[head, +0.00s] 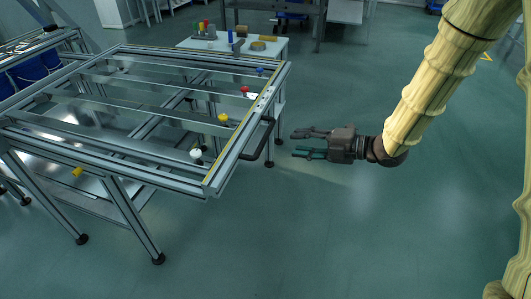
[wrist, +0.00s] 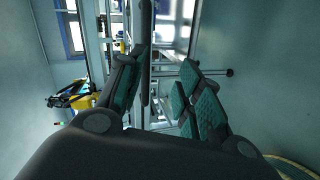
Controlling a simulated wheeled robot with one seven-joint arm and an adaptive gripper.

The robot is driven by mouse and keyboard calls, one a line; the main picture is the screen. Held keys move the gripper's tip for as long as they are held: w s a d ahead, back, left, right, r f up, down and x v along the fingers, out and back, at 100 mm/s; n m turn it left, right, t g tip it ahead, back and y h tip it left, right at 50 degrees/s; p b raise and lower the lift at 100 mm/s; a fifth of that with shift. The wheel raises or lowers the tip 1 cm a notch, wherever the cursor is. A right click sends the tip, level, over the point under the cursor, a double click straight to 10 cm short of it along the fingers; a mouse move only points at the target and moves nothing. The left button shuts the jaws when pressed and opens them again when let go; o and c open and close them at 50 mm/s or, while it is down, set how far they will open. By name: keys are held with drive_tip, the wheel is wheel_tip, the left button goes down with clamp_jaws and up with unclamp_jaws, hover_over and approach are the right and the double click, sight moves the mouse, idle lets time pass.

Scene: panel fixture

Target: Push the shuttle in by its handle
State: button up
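The panel fixture is a metal frame (head: 118,150) on legs at the left of the head view. A black bar handle (head: 264,142) sticks out from its right side, beside a rail with a yellow strip (head: 238,135). I cannot tell the shuttle's outline apart from this rail. My gripper (head: 295,144) points left at the handle, with a small gap between its fingertips and the bar. Its fingers are spread and empty. In the wrist view my gripper (wrist: 164,60) shows open, and a dark upright bar (wrist: 146,45), probably the handle, stands near the left finger.
White (head: 196,154), yellow (head: 223,117), red (head: 245,89) and blue (head: 260,70) knobs line the frame's right side. A small table (head: 268,50) with coloured items stands behind. The floor (head: 330,230) around my gripper is clear.

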sight(266, 135)
drive_tip(key=w+a+n+b, duration=0.1)
drive_tip(key=a, duration=0.2)
drive_tip(key=w+a+n+g+b, duration=0.1)
drive_tip(key=a+b, duration=0.1)
drive_tip(key=a, duration=0.2)
drive_tip(key=a+n+y+b, duration=0.1)
drive_tip(key=a, duration=0.2)
drive_tip(key=shift+w+a+f+n+b, duration=0.1)
drive_tip(key=shift+w+a+n+b, duration=0.05)
drive_tip(key=shift+w+n+b, duration=0.2)
clamp_jaws()
